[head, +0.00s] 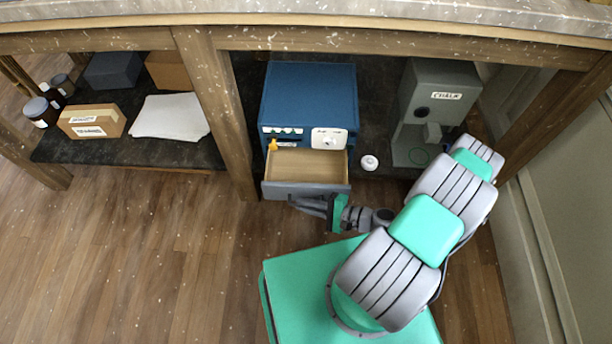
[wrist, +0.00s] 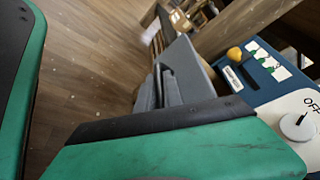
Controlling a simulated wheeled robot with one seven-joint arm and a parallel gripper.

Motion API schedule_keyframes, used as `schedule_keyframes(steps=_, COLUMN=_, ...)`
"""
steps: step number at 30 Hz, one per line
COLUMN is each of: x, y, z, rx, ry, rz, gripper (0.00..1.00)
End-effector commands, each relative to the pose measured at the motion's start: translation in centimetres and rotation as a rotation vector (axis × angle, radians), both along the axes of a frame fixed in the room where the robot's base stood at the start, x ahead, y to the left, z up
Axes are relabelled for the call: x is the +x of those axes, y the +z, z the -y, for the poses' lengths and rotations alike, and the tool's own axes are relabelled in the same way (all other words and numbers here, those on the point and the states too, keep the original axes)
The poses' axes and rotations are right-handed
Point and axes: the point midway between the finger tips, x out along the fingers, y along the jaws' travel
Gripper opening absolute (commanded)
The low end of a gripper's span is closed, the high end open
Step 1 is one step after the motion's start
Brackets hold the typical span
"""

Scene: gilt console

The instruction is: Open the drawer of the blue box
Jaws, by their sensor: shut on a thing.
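The blue box (head: 310,95) stands on the lower shelf of the console in the head view. Its drawer (head: 306,168) is pulled well out toward me, and the bare tan inside shows no contents. My gripper (head: 300,203) is at the drawer's grey front and shut on its handle, which the fingers mostly hide. In the wrist view the fingers (wrist: 170,88) lie against the grey drawer front (wrist: 188,70). The blue box face (wrist: 270,72) is at the right there, with a yellow knob (wrist: 234,53) and a white dial plate marked "OFF" (wrist: 300,122).
A grey machine labelled "CHALK" (head: 435,105) stands right of the box. A small white round object (head: 370,162) lies between them. A wooden post (head: 215,110) is left of the box. A cardboard box (head: 92,121), white cloth (head: 170,117) and dark jars (head: 40,111) sit farther left.

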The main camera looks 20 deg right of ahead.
Motion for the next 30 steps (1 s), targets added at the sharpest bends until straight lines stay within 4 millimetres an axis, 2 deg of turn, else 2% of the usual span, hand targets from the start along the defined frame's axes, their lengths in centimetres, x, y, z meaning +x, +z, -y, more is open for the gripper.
schedule_keyframes(steps=3, x=-2.5, y=0.4, z=-0.8, rx=0.005, ry=-0.005, rz=0.002, gripper=0.0)
schedule_keyframes(steps=6, x=-4.1, y=0.3, z=-1.3, rx=0.004, ry=-0.003, rz=0.004, gripper=0.0)
schedule_keyframes(steps=11, x=-5.7, y=0.2, z=-1.9, rx=0.002, ry=-0.001, rz=0.003, gripper=0.0)
schedule_keyframes(steps=23, x=-6.2, y=0.1, z=-1.9, rx=0.001, ry=-0.002, rz=0.004, gripper=0.0)
schedule_keyframes(steps=24, x=-6.2, y=0.1, z=-1.9, rx=0.001, ry=-0.001, rz=0.003, gripper=0.12)
schedule_keyframes(steps=27, x=-6.2, y=0.1, z=-1.9, rx=0.0, ry=-0.002, rz=0.004, gripper=0.2)
schedule_keyframes(steps=30, x=-6.2, y=0.0, z=-1.9, rx=-0.002, ry=-0.002, rz=0.003, gripper=0.2)
